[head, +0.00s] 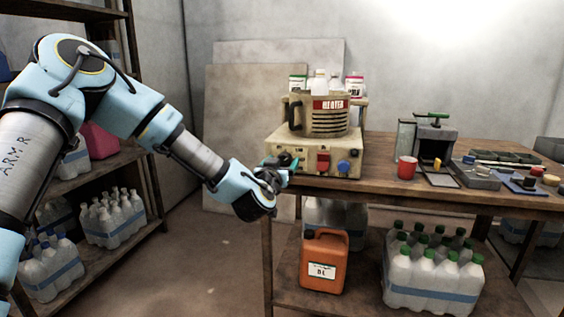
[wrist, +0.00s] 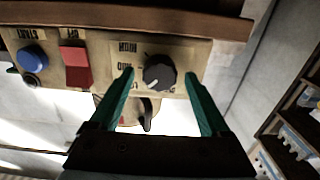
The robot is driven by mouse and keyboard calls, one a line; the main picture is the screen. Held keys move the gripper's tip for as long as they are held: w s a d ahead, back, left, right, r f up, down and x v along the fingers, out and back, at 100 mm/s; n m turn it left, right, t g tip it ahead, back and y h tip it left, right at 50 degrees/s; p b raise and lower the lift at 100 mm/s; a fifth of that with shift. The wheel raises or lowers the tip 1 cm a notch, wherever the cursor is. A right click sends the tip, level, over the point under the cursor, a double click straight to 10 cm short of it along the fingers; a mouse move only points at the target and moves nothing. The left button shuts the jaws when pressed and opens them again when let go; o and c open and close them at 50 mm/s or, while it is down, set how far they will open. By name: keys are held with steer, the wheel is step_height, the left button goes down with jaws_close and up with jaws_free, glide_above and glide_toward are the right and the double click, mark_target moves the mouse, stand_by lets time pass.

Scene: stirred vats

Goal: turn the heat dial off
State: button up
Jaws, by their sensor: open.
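The heat dial (wrist: 160,73) is a round black knob on the beige heater panel in the wrist view, which shows the panel upside down. Printed labels beside it include HIGH; the others are hard to read. In the head view my gripper (head: 286,166) is at the left end of the beige heater base (head: 302,146) and hides the dial.
A red switch (wrist: 75,66) and a blue button (wrist: 32,57) sit beside the dial on the panel. A beige jug (head: 326,122) stands on the heater. A red cup (head: 406,168) and a dark box (head: 434,143) stand to the right on the wooden table. A shelf of bottles is left.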

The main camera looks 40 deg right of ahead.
steer(key=shift+c, duration=0.4)
jaws_close()
steer(key=shift+n, duration=0.3)
steer(key=n+b, duration=0.2)
steer(key=n, duration=0.1)
steer(key=shift+f+n+b, duration=0.15)
steer(key=shift+n+b, duration=0.15)
steer(key=shift+w+n+b, duration=0.1)
steer(key=shift+n+b, duration=0.9)
steer(key=shift+n, duration=1.3)
steer(key=shift+o, duration=0.4)
jaws_free()
